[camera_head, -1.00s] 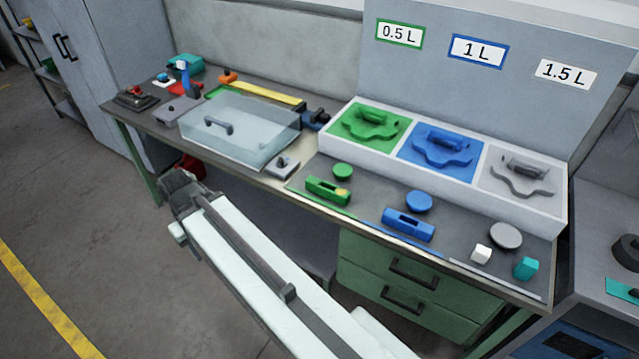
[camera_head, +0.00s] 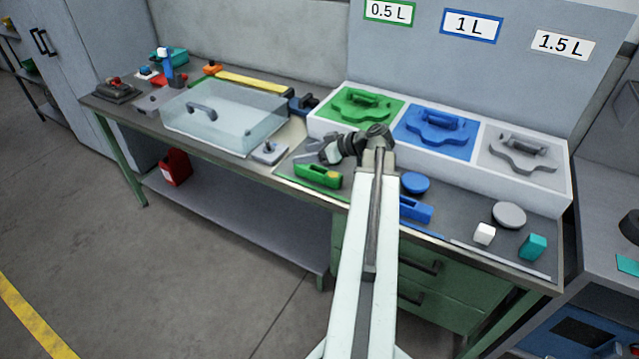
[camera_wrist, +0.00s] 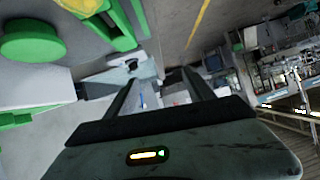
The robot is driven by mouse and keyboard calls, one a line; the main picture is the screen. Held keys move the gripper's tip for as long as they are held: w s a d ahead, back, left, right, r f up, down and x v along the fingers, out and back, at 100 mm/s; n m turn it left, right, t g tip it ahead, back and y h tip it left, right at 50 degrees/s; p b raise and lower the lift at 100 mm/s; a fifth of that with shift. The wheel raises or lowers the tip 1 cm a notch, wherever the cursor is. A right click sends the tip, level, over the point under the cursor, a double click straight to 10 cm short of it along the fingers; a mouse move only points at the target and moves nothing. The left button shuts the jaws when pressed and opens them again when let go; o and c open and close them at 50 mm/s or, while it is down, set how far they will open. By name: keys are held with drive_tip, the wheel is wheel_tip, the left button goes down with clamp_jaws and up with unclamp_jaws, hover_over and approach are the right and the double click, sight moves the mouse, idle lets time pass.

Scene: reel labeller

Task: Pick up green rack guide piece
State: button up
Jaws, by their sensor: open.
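A green wavy plate with a handle (camera_head: 361,103) lies in the green left compartment of the rack, under the 0.5 L label. A green slotted block with a yellow spot (camera_head: 318,176) lies on the bench in front; I cannot tell which one is the guide piece. The block also shows at the top of the wrist view (camera_wrist: 122,28), beside a green disc (camera_wrist: 33,42). My gripper (camera_head: 328,152) is above the bench, behind the block and in front of the rack, pointing left. In the wrist view its two fingers (camera_wrist: 160,76) are apart and empty. The disc is hidden behind it in the head view.
The white rack (camera_head: 450,168) has blue and grey compartments to the right. A blue block (camera_head: 416,210), blue disc (camera_head: 415,183), grey disc (camera_head: 509,215), white cube (camera_head: 484,234) and teal piece (camera_head: 533,247) lie in front. A clear cover (camera_head: 222,120) stands left.

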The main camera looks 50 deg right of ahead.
drive_tip(key=s+d+r+t+h, duration=0.1)
drive_tip(key=s+d+t, duration=0.15)
drive_tip(key=d, duration=0.25)
drive_tip(key=b, duration=0.9)
approach(310, 167)
drive_tip(key=shift+g, duration=0.45)
drive_tip(key=x, duration=0.4)
drive_tip(key=shift+d, duration=0.1)
drive_tip(key=shift+w+r, duration=0.2)
drive_tip(key=shift+w, duration=0.45)
drive_tip(key=b+x, duration=0.2)
drive_tip(key=x, duration=0.3)
drive_tip(key=shift+w+a+f, duration=0.2)
drive_tip(key=shift+w+f, duration=0.05)
drive_tip(key=shift+w, duration=0.05)
drive_tip(key=shift+w+a, duration=0.1)
drive_tip(key=shift+w, duration=0.15)
clamp_jaws()
